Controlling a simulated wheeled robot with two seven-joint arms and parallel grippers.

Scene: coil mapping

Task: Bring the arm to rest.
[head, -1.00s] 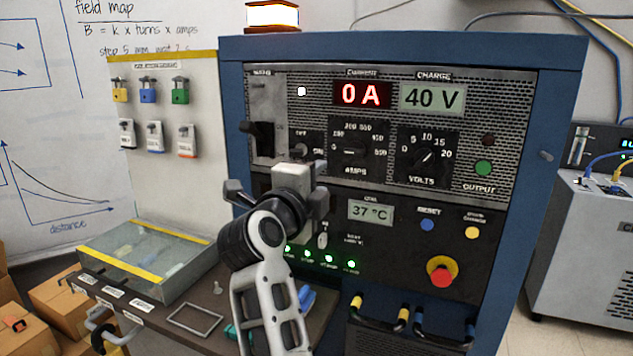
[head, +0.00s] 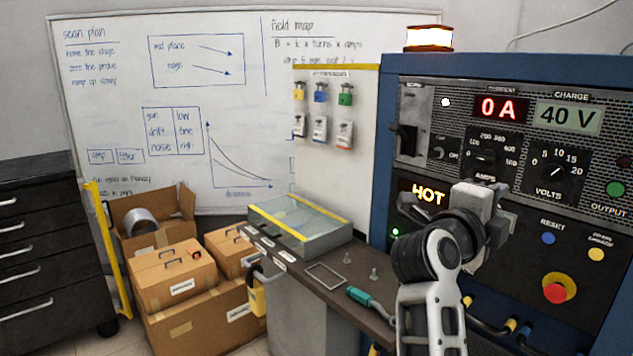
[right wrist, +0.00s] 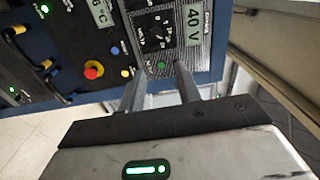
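My right gripper (head: 488,200) is in front of the blue power cabinet (head: 392,88) in the head view, and its arm rises from the bottom. In the right wrist view its two fingers (right wrist: 160,88) stand apart with nothing between them. The cabinet's red display (head: 500,108) reads 0 A and the charge display (head: 568,116) reads 40 V. An orange HOT sign (head: 428,194) is lit beside the gripper. The gripper hides part of the lower panel. My left gripper is not in view.
A shelf (head: 330,296) with a glass-lidded case (head: 300,228) and a teal-handled tool (head: 372,304) lies left of the arm. A red stop button (head: 555,292) is on the cabinet. Cardboard boxes (head: 170,275) and dark drawers (head: 40,250) stand farther left.

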